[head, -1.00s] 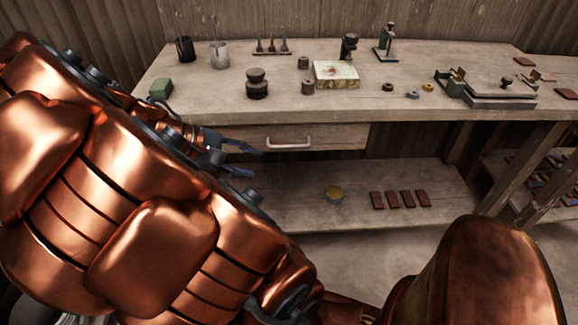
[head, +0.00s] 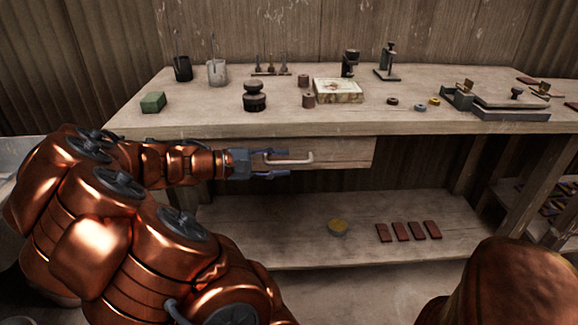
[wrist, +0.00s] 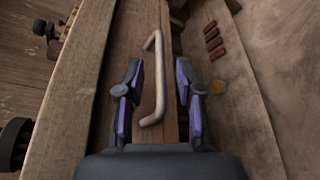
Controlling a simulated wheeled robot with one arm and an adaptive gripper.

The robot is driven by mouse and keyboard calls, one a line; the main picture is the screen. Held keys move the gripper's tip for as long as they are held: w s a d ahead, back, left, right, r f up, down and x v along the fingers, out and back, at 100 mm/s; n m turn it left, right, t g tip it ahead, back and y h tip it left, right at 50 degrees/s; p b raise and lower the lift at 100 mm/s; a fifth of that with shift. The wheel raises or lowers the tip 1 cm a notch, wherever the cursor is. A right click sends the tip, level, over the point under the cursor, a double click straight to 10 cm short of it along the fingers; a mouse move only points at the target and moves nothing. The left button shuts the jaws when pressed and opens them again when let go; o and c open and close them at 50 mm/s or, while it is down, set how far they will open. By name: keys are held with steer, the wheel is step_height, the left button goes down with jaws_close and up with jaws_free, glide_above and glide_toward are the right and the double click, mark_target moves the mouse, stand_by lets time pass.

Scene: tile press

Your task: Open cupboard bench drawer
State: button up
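The bench drawer (head: 345,153) is a wooden front under the bench top, and it looks closed. Its pale bar handle (head: 292,160) is fixed across the front. My gripper (head: 279,164) is at the left end of the handle, with its fingers pointing right along it. In the wrist view the handle (wrist: 158,82) lies between the two open fingers of my gripper (wrist: 159,98), one finger on each side. Gaps show between the handle and both fingers. The drawer front (wrist: 130,70) runs behind the handle.
The bench top (head: 210,115) holds a green block (head: 153,102), cups, dark stacked weights (head: 254,97), a box (head: 338,90) and a metal press (head: 510,105).

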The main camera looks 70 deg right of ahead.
steer(key=shift+x, duration=1.5)
jaws_close()
